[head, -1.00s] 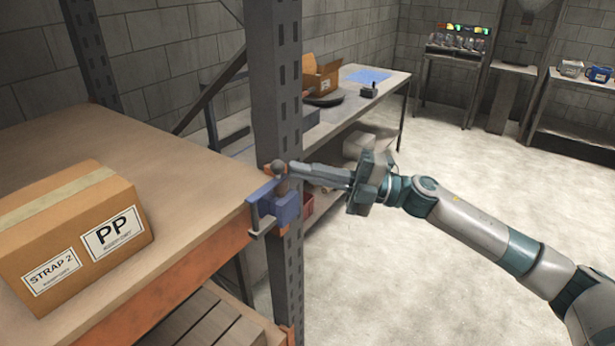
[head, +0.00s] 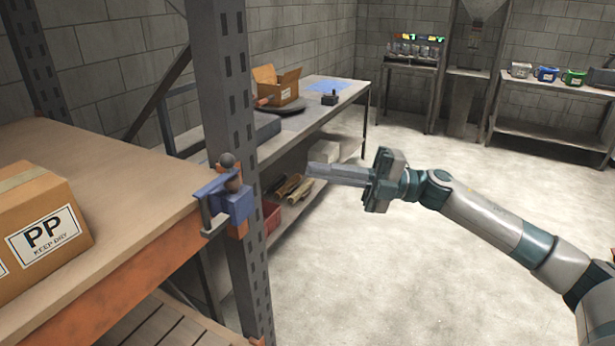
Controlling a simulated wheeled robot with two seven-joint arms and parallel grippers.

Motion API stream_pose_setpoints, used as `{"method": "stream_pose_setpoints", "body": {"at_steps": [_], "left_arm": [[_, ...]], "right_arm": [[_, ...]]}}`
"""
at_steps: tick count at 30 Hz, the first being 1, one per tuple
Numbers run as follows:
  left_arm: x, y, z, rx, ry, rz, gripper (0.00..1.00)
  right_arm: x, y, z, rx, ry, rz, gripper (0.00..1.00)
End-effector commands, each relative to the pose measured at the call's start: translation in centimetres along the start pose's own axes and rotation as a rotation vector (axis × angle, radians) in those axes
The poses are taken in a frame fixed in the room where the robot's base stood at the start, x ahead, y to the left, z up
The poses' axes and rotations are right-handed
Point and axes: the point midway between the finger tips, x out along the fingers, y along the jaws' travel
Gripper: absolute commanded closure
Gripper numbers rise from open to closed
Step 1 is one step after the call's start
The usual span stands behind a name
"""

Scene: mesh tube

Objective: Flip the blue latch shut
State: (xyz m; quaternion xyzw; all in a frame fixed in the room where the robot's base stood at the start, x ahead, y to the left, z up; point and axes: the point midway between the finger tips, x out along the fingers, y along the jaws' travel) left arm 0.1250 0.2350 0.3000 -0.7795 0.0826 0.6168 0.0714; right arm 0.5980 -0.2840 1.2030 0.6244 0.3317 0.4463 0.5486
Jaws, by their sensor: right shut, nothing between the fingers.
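The blue latch (head: 231,200) is fixed to the grey rack post (head: 226,95) at the corner of the wooden shelf. My left gripper is not in view.
Behind the post, a workbench (head: 290,125) holds an open carton (head: 277,88). A red bin (head: 271,218) is below. Open concrete floor (head: 400,270) lies right of the post.

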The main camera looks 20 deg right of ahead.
Motion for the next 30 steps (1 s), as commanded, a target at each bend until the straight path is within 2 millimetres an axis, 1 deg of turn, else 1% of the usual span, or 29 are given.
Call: {"method": "stream_pose_setpoints", "body": {"at_steps": [3, 6, 23, 26, 29, 30], "left_arm": [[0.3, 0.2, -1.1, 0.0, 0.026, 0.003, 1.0], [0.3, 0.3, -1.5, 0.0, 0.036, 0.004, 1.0], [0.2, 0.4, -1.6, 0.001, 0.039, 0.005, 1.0], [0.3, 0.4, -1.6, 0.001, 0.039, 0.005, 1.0], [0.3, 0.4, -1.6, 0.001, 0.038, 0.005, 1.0], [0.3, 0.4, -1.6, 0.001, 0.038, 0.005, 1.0]], "right_arm": [[-0.6, -0.1, 0.1, 0.0, -0.001, 0.0, 1.0], [-0.8, 0.0, 0.1, 0.0, -0.001, 0.0, 1.0], [-0.9, 0.0, 0.1, 0.001, -0.001, 0.001, 1.0], [-0.9, -0.3, 0.5, 0.01, -0.012, 0.006, 1.0], [-1.1, -1.5, 1.6, 0.041, -0.046, 0.022, 1.0], [-1.3, -2.2, 2.3, 0.06, -0.069, 0.031, 1.0]]}}
